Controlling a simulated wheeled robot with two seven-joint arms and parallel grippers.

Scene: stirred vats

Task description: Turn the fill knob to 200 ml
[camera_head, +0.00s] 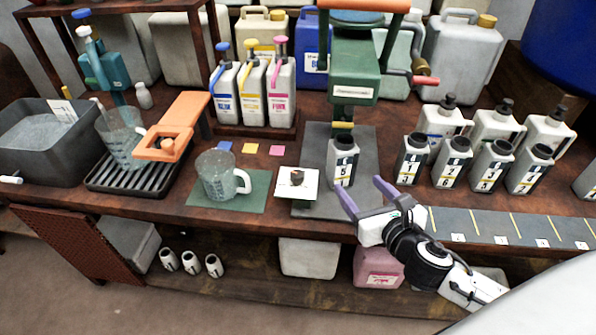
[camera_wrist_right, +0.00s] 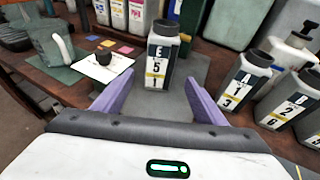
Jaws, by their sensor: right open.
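A small dark knob (camera_head: 297,176) sits on a white square plate (camera_head: 284,193) near the table's front edge. The knob also shows in the right wrist view (camera_wrist_right: 104,56), at upper left. Its setting is too small to read. My right gripper (camera_head: 364,196) is open and empty at the table's front edge, to the right of the knob and apart from it. In the right wrist view its purple fingers (camera_wrist_right: 160,98) are spread, with a bottle marked 5 (camera_wrist_right: 158,67) beyond and between them. My left gripper is not in view.
The bottle marked 5 (camera_head: 342,160) stands on a grey mat (camera_head: 316,150) below the green machine (camera_head: 351,75). A measuring jug (camera_head: 216,178) stands left of the knob. Several numbered bottles (camera_head: 411,160) stand to the right. The grey strip (camera_head: 480,226) at the front right is clear.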

